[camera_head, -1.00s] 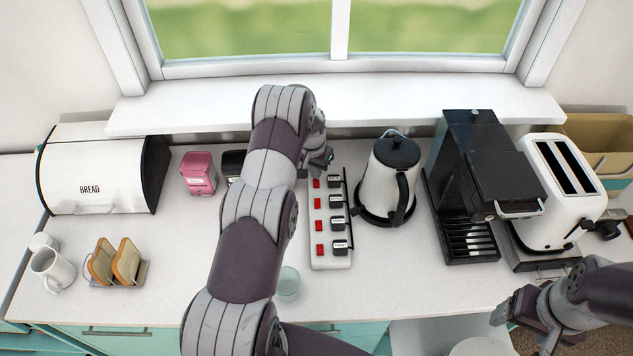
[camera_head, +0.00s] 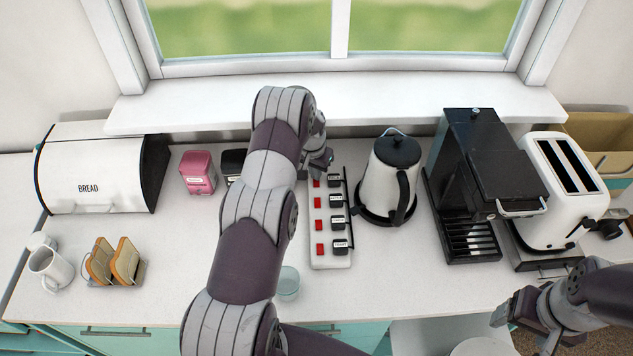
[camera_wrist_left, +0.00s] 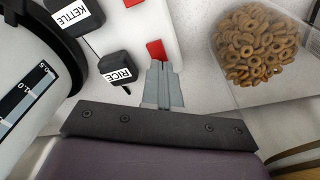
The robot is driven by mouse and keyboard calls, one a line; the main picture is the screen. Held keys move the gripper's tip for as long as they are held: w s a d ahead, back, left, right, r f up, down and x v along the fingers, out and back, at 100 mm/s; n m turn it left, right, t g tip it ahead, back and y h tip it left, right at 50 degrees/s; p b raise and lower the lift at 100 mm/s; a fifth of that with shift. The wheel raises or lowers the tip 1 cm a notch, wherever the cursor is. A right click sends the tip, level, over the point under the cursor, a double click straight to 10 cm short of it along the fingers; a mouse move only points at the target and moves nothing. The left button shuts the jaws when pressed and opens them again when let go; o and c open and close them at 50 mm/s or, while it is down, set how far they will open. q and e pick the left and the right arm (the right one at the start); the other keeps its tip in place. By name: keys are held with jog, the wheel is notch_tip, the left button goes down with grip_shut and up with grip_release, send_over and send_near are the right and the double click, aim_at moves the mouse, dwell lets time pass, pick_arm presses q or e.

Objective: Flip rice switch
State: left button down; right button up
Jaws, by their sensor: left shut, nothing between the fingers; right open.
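A white power strip (camera_head: 326,261) lies on the counter with a column of red switches and black labelled plugs. The rice switch (camera_head: 316,184) is the far one, a red rocker in line with the plug marked RICE (camera_wrist_left: 117,70). It also shows red in the left wrist view (camera_wrist_left: 155,48). My left gripper (camera_head: 322,173) is shut and empty. In the left wrist view its fingertips (camera_wrist_left: 159,67) are at the switch's near edge and overlap it; I cannot tell if they touch. My right gripper (camera_head: 522,312) is open and empty at lower right, away from the strip.
A kettle (camera_head: 391,177) stands close right of the strip, with a coffee machine (camera_head: 470,180) and toaster (camera_head: 560,190) beyond. A clear container of cereal rings (camera_wrist_left: 255,48) is beside the strip. The windowsill (camera_head: 430,95) runs behind. A glass (camera_head: 288,283) stands near the front.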

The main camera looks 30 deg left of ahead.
pick_arm(q)
jog(key=shift+f+b, duration=0.35)
jog(key=shift+f, duration=0.05)
jog(key=shift+s, duration=0.1)
jog(key=shift+r+p, duration=1.85)
jog(key=shift+r, duration=1.65)
